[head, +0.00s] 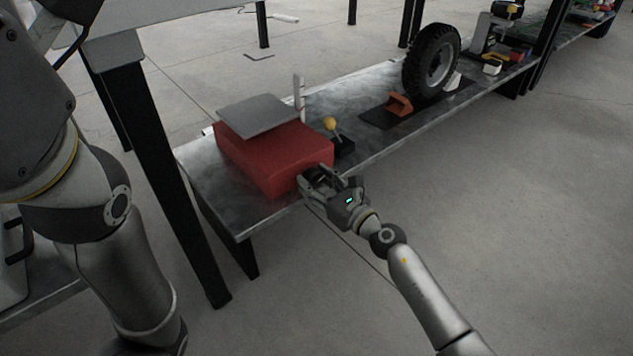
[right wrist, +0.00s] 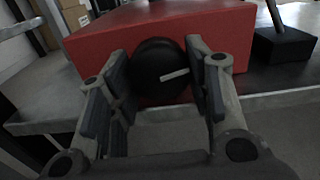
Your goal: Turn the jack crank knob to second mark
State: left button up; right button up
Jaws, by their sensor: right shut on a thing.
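The jack is a red box (head: 262,150) with a grey plate (head: 258,116) on top, standing on the near end of a metal bench. Its crank knob (right wrist: 160,67) is a round black disc with a white pointer line on the box's front face, seen in the right wrist view. The line points right and slightly up. My right gripper (head: 318,178) is at the box's front, its fingers on both sides of the knob, shut on it. My left arm (head: 85,200) shows at the left of the head view, its gripper out of view.
A white upright post (head: 299,93) with red marking stands behind the box. A yellow-knobbed lever (head: 330,123) on a black base is just right of it. Farther along the bench (head: 375,90) are an orange object (head: 400,104) and a tire (head: 431,62). The floor in front is clear.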

jog(key=shift+r+m+p, duration=0.1)
jog(key=shift+m+p, duration=0.35)
jog(key=shift+m, duration=0.95)
jog(key=o, duration=1)
jog(key=shift+s, duration=0.1)
jog(key=v, duration=1.2)
jog(key=shift+a, duration=0.1)
